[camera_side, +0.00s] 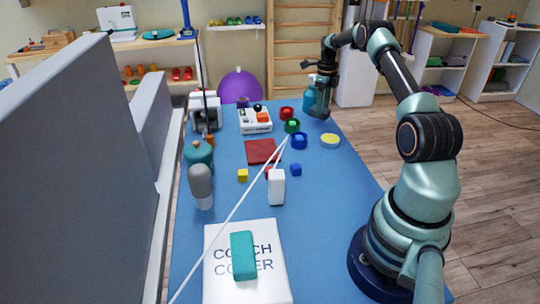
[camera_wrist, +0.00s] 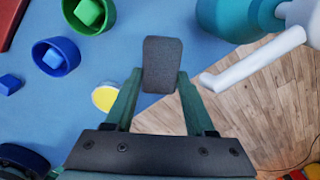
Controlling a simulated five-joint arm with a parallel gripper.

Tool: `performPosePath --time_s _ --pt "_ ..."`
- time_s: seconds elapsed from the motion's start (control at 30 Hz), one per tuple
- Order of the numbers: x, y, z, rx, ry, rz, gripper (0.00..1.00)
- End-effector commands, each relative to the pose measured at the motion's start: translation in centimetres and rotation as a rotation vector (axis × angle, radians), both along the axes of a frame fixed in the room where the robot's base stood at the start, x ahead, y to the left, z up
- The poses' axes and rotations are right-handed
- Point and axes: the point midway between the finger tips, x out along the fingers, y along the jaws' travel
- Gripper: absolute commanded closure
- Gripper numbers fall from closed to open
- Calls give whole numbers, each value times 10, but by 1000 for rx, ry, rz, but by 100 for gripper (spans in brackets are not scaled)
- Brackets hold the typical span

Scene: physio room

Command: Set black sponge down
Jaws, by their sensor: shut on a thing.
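The black sponge (camera_wrist: 162,65) is a dark grey rounded block. In the wrist view my gripper (camera_wrist: 160,82) is shut on it, with one green finger on each side. In the side view my gripper (camera_side: 318,108) is at the far right part of the blue couch top (camera_side: 320,185), pointing down. The sponge cannot be told apart clearly there. In the wrist view the sponge shows against the blue top, near its edge with the wooden floor. Whether it touches the surface cannot be told.
A teal bottle (camera_side: 308,99) stands close beside my gripper. Nearby are a yellow-topped disc (camera_side: 330,140), a blue bowl (camera_side: 299,141), a green bowl (camera_side: 292,126) holding a green cube, and a red bowl (camera_side: 286,113). Bare blue surface lies at the right, nearer the camera.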

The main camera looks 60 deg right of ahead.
Motion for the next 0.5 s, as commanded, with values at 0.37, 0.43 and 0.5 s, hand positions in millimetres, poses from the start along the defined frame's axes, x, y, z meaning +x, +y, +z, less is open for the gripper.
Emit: performPosePath --time_s 0.37,0.43,0.5 --pt "-1 1 -29 2 1 0 100" --pt "-1 1 -29 2 2 0 100" --pt "-1 1 -30 2 2 0 100"
